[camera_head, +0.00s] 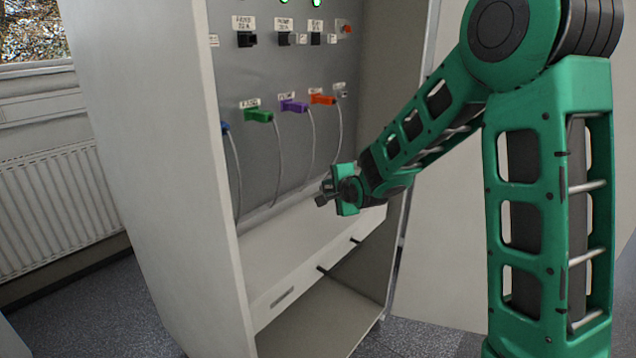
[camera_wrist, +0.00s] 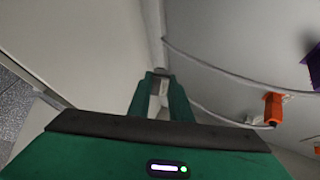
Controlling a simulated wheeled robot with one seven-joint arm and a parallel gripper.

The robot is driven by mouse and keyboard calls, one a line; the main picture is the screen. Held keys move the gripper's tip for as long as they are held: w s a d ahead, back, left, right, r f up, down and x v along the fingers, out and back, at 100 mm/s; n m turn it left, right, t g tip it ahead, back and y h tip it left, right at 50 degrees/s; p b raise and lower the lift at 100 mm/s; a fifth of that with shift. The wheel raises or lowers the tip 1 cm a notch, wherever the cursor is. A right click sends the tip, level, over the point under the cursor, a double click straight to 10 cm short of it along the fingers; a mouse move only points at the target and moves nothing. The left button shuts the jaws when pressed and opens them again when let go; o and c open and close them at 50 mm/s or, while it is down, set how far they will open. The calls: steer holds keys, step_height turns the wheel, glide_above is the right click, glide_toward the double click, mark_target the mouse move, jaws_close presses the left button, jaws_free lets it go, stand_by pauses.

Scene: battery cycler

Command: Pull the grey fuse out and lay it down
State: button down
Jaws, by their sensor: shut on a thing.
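My gripper (camera_head: 330,192) is in front of the lower part of the cabinet's grey panel, above the white ledge (camera_head: 290,250). In the wrist view my gripper (camera_wrist: 160,85) has its two green fingers close together on a small grey piece, the grey fuse (camera_wrist: 158,88), which shows between the tips. The fuse is mostly hidden by the fingers, and it appears clear of the panel. In the head view it is too small to tell from the dark fingertips.
On the panel, green (camera_head: 259,115), purple (camera_head: 294,106) and orange (camera_head: 322,99) plugs have grey cables hanging down. Black parts (camera_head: 246,39) sit in a row above. The cabinet's white side wall (camera_head: 165,180) stands at left. The ledge's top looks clear.

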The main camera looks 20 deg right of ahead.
steer(key=shift+w+f, duration=0.15)
steer(key=shift+w, duration=0.1)
steer(key=shift+a+f, duration=0.15)
steer(key=shift+f, duration=2.6)
steer(key=c, duration=1.5)
jaws_free()
steer(key=shift+c, duration=0.2)
steer(key=shift+s, duration=0.1)
steer(key=shift+s, duration=0.1)
